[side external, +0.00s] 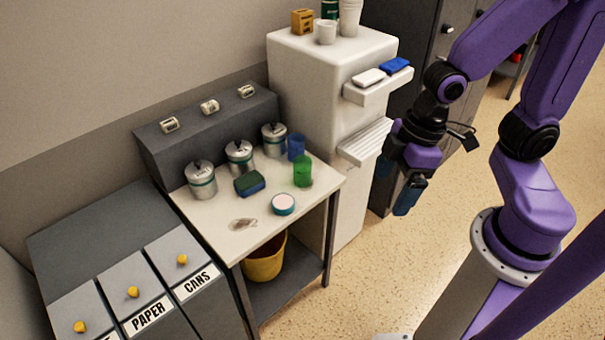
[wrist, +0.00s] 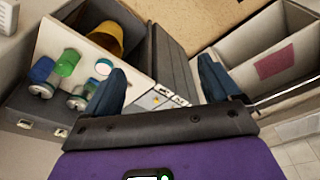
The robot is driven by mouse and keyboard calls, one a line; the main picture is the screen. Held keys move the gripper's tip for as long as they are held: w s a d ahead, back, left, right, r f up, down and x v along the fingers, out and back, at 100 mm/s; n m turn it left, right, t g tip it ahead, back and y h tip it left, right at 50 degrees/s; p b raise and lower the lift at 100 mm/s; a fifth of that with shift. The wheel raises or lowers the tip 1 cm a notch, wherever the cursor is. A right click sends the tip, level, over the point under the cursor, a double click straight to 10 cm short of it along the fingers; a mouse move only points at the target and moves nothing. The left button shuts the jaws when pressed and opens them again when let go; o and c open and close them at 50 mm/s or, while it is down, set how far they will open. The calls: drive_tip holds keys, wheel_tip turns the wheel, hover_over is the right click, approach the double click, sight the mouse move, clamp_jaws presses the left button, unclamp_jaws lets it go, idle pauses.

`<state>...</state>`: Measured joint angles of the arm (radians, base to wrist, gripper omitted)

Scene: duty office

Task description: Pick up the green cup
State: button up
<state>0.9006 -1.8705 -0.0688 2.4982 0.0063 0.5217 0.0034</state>
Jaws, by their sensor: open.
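The green cup (side external: 302,171) stands upright near the right end of the small white-topped table. It also shows at the left of the wrist view (wrist: 67,62). A blue cup (side external: 296,147) stands close behind it, also in the wrist view (wrist: 42,69). My gripper (side external: 408,198) is well to the right of the table, apart from the cup, pointing down over open floor. In the wrist view its two blue-grey fingers (wrist: 163,84) are spread, with nothing held between them.
On the table (side external: 226,250) are several metal canisters (side external: 240,158), a green-and-blue sponge (side external: 249,184), a round white-topped tin (side external: 283,204) and a dark stain (side external: 243,224). A white dispenser (side external: 300,80) with jutting shelves stands behind. A yellow bucket (side external: 265,264) sits beneath. Labelled bins (side external: 135,270) adjoin the left.

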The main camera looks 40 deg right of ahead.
drive_tip(key=w+a+f+m+t+y, duration=0.2)
drive_tip(key=w+f+m, duration=0.1)
drive_tip(key=w+f, duration=0.5)
drive_tip(key=m+t+h, duration=0.1)
drive_tip(key=m+t, duration=0.5)
drive_tip(key=t, duration=0.3)
approach(309, 167)
drive_tip(key=x, duration=1.3)
drive_tip(key=shift+w+d+f, duration=0.1)
drive_tip(key=shift+d+f, duration=0.15)
drive_tip(key=shift+d, duration=0.1)
drive_tip(key=shift+c, duration=0.3)
drive_tip(key=c, duration=1)
